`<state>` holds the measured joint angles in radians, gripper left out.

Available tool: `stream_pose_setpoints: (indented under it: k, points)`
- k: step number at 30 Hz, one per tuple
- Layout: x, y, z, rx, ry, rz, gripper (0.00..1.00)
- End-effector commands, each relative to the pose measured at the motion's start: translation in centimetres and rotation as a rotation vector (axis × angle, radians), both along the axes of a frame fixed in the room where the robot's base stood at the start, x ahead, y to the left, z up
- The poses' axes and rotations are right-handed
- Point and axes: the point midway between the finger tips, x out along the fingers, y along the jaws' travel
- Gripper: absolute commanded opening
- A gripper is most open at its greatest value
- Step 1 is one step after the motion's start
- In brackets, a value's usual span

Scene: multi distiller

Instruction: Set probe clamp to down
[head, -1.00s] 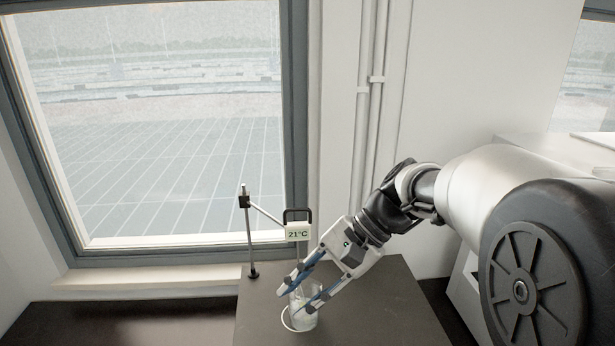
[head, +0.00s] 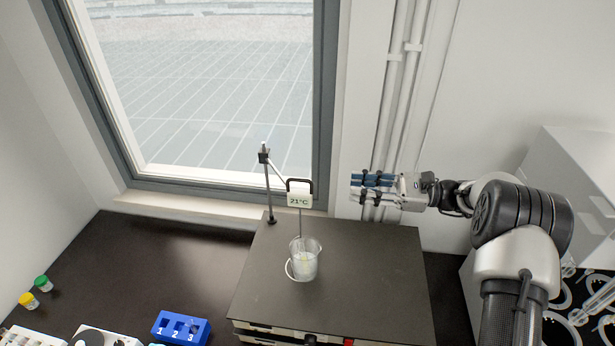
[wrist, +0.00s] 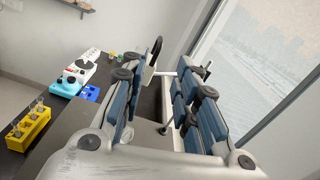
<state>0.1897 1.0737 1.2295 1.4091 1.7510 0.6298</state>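The probe clamp (head: 264,156) is a small black block near the top of a thin upright stand rod (head: 269,195). A slanted arm joins it to a white display (head: 299,200) reading 21°C, with a black handle loop (head: 299,181) on top. A thin probe (head: 300,228) hangs below toward a glass beaker (head: 305,263); I cannot tell whether its tip is inside. My gripper (head: 356,188) is level with the display, to its right, fingers pointing left. In the wrist view its fingers (wrist: 163,80) are apart and empty, with the handle loop (wrist: 153,54) beyond them.
The beaker stands on a dark flat-topped unit (head: 375,275). A blue numbered rack (head: 181,328) and yellow- and green-capped vials (head: 35,292) are at left. The wrist view shows a yellow rack (wrist: 28,128). A window (head: 210,100) is behind; the unit's right top is clear.

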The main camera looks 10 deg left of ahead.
Motion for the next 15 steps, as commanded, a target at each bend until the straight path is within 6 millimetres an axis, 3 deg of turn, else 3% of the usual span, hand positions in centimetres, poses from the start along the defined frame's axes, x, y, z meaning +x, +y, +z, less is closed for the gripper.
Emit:
stream_pose_setpoints:
  k: [15]
  points:
    - [-0.7,11.2,0.2,-0.001,-0.001,0.003,0.28]
